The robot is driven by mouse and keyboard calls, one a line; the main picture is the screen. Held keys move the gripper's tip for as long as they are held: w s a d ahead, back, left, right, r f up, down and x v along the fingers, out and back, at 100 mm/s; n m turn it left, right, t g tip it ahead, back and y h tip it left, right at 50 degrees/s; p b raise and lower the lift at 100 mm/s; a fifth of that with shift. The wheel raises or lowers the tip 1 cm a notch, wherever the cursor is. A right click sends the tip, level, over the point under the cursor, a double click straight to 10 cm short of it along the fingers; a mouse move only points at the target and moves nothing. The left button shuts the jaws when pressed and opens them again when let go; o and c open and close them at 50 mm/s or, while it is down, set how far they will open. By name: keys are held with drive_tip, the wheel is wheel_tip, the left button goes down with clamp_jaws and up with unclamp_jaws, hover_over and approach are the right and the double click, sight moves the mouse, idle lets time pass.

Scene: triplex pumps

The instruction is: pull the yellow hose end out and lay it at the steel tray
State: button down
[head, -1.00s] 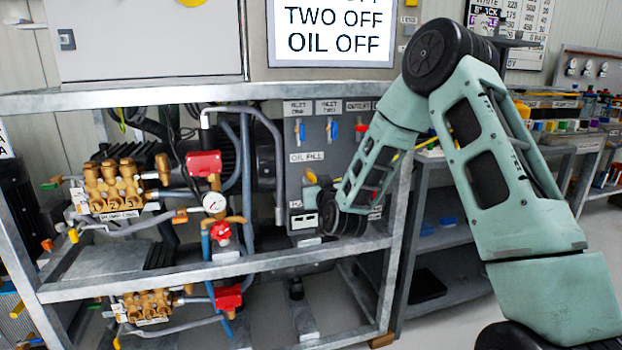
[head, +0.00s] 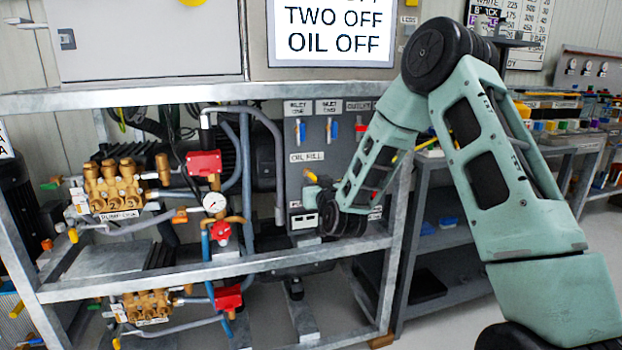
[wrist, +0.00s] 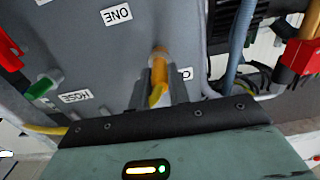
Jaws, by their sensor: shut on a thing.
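The yellow hose end (wrist: 159,68) stands between my fingers in the wrist view, its far end against or close to the grey panel (wrist: 120,55). I cannot tell whether it sits in a port. My gripper (wrist: 156,92) is shut on it. A yellow length, probably hose (wrist: 45,129), shows at the lower left of the wrist view. I cannot pick out the steel tray.
A green-handled valve (wrist: 42,88) and a red one (wrist: 8,50) are left of my gripper in the wrist view. A blue-grey pipe (wrist: 238,45) is to the right. The steel frame rail (head: 215,268) runs below my gripper in the head view.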

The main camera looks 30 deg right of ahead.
drive_tip(key=shift+s+a, duration=0.15)
drive_tip(key=shift+s, duration=0.45)
drive_tip(key=shift+v, duration=1.05)
drive_tip(key=shift+s+a+b, duration=0.1)
drive_tip(key=shift+s+b, duration=0.25)
drive_tip(key=shift+s+a, duration=0.2)
drive_tip(key=shift+s, duration=0.5)
drive_tip(key=shift+s+a, duration=0.2)
drive_tip(key=shift+s, duration=0.4)
